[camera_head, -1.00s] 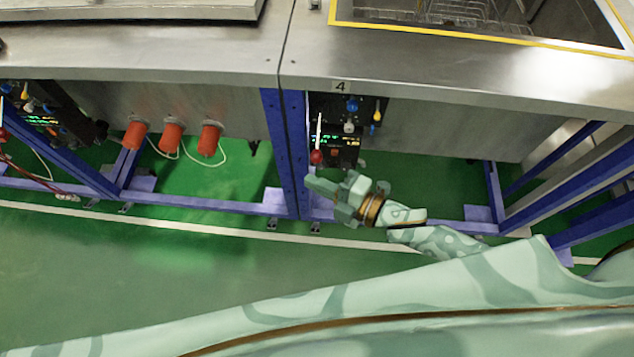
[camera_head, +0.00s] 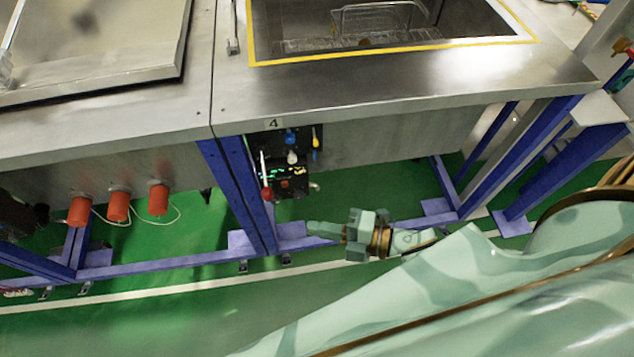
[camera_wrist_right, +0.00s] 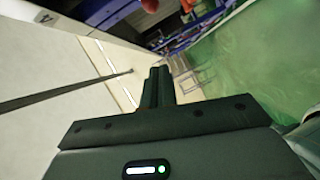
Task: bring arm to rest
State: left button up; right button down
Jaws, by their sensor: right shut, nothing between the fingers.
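My right gripper (camera_head: 318,230) shows in the head view below the control panel, in front of the bench's lower blue frame. Its pale green fingers point left and are shut with nothing between them. In the right wrist view the same gripper (camera_wrist_right: 158,72) shows its two dark fingers together, with no object at the tips. My right arm (camera_head: 420,290) reaches in from the lower right. My left gripper is out of view.
A steel bench (camera_head: 400,95) with an open yellow-edged basin (camera_head: 390,58) stands ahead. Under it are a black control panel (camera_head: 285,165) with a red-knobbed lever (camera_head: 266,192), blue legs (camera_head: 237,190) and orange cylinders (camera_head: 118,206). Green floor (camera_head: 150,325) is clear in front.

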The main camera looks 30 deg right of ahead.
dwell(0.3)
jog(key=d+f+m+g+h, duration=0.1)
jog(key=d+f+m+h, duration=0.8)
jog(key=f, duration=0.6)
jog(key=s+d+f+m+g+h, duration=0.25)
jog(key=s+d+f+m, duration=0.25)
jog(key=s+d+f, duration=0.5)
jog(key=s+f+m+g+h, duration=0.2)
jog(key=s+f+m+g, duration=0.25)
jog(key=s+f, duration=0.55)
jog(key=s+a+m+g, duration=0.1)
jog(key=s+a, duration=0.3)
jog(key=s, duration=0.2)
jog(key=s+a+m+g+y, duration=0.1)
jog(key=s+a+g, duration=0.1)
jog(key=s+a, duration=0.2)
jog(key=s, duration=0.2)
jog(key=shift+s+a, duration=0.15)
jog(key=shift+s, duration=0.25)
jog(key=shift+m, duration=0.25)
